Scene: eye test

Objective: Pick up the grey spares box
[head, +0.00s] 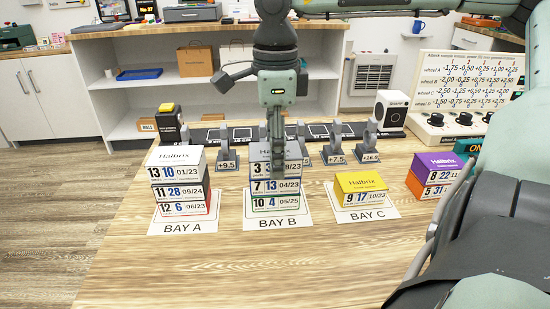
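I cannot read the word spares on any box, so I cannot tell which is the grey spares box. My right gripper (276,168) points straight down in front of or over the BAY B stack (262,202). Its fingers show as one narrow strip that covers part of the top label. I cannot tell if they are open or shut, or touch the stack. My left gripper is out of view.
On the wooden table (240,270) stand a BAY A stack (180,195), a yellow box (361,188) on BAY C, and a purple box (437,162) on an orange one. Grey weight-like stands (227,150) line the back. A dial panel (455,95) is at right. The front is clear.

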